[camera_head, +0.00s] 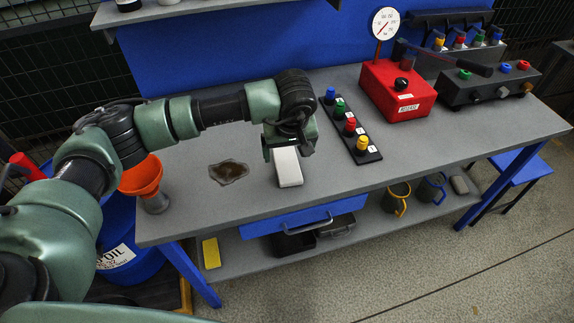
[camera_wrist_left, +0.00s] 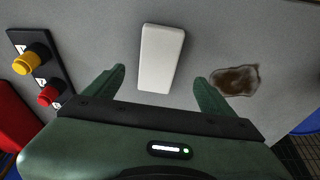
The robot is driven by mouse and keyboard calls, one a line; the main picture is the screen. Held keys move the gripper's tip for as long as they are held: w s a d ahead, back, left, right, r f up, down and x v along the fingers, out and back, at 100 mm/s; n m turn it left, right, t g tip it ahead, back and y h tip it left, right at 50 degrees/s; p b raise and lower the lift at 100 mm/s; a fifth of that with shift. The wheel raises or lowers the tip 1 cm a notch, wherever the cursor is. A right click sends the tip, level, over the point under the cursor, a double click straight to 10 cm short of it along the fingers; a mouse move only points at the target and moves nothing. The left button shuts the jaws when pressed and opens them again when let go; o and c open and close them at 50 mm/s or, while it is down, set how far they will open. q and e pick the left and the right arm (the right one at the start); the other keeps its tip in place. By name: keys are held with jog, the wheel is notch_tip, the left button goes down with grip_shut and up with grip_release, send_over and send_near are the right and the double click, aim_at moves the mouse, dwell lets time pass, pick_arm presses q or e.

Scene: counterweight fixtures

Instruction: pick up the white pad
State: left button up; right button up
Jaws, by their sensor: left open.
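The white pad (camera_head: 288,168) lies on the grey workbench, directly below my left gripper (camera_head: 283,150) in the head view. In the left wrist view the pad (camera_wrist_left: 161,58) sits slightly tilted ahead of the fingertips, between the lines of the two fingers. My left gripper (camera_wrist_left: 160,85) is open and empty, with one finger on each side and a gap to the pad. The pad's far end is partly hidden by the gripper in the head view. My right gripper is not in view.
A brown stain (camera_head: 229,171) lies left of the pad. A strip of coloured knobs (camera_head: 348,127) stands to the right, with a red gauge box (camera_head: 396,92) and a dark button box (camera_head: 488,83) beyond. An orange funnel (camera_head: 141,176) is at the left. The bench front right is clear.

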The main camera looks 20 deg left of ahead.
aim_at(287, 163)
pick_arm(q)
jog(key=shift+w+a+f, duration=0.15)
jog(key=shift+a+f, duration=0.15)
jog(key=shift+f, duration=0.05)
jog(key=p+x, duration=0.1)
jog(key=x, duration=0.2)
jog(key=p+x, duration=0.2)
jog(key=x, duration=0.1)
jog(key=shift+w+d, duration=0.2)
jog(key=shift+w, duration=0.1)
jog(key=shift+f, duration=0.3)
jog(key=c, duration=1.4)
jog(key=shift+c, duration=0.2)
jog(key=shift+w+r, duration=0.1)
notch_tip(287, 163, up, 20)
jog(key=b, duration=0.5)
